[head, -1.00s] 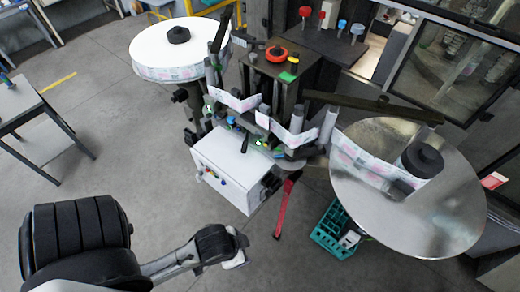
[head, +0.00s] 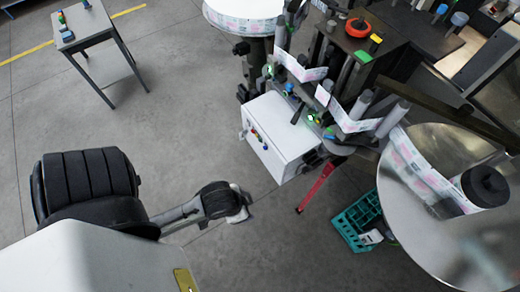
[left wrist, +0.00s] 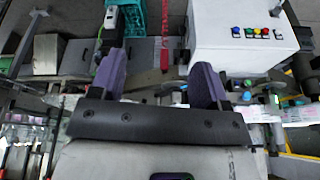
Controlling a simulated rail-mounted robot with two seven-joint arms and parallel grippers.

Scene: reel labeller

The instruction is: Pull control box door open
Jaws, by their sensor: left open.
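The white control box (head: 284,132) hangs below the labeller. Its front face, the door (head: 268,158), carries several coloured buttons and looks shut. In the left wrist view the control box (left wrist: 222,18) is at the upper right, with its row of buttons facing the camera. My left gripper (head: 240,204) is in front of the box and to its lower left, apart from it. In the left wrist view the two purple fingers of my left gripper (left wrist: 158,78) are spread with nothing between them. My right gripper is not in view.
A teal crate (head: 357,222) and a red bar (head: 317,186) are right of the box. A large metal disc (head: 430,235) stands at the right, and a reel (head: 243,16) at the top. A small table (head: 84,28) is at upper left. Grey floor between is clear.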

